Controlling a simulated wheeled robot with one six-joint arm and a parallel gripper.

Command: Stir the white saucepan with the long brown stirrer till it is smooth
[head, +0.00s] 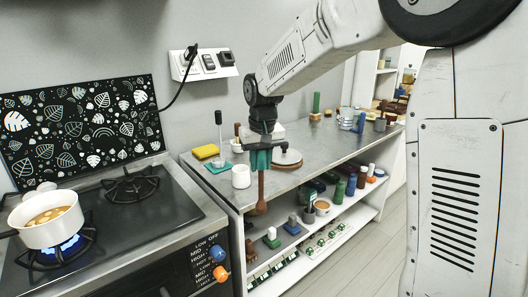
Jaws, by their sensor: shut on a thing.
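The white saucepan (47,229) stands on the front left burner of the stove, over a lit blue flame. Yellowish-brown contents (48,217) show inside it. My gripper (260,158) is above the front edge of the counter, well to the right of the saucepan. It is shut on the long brown stirrer (261,190), which hangs down about upright with its wider end (259,209) lowest. The stirrer is apart from the saucepan. My gripper hides the stirrer's upper part.
The rear burner (131,187) is empty. Shelves (340,222) below the counter hold bottles and small items. A leaf-patterned panel (82,128) stands behind the stove.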

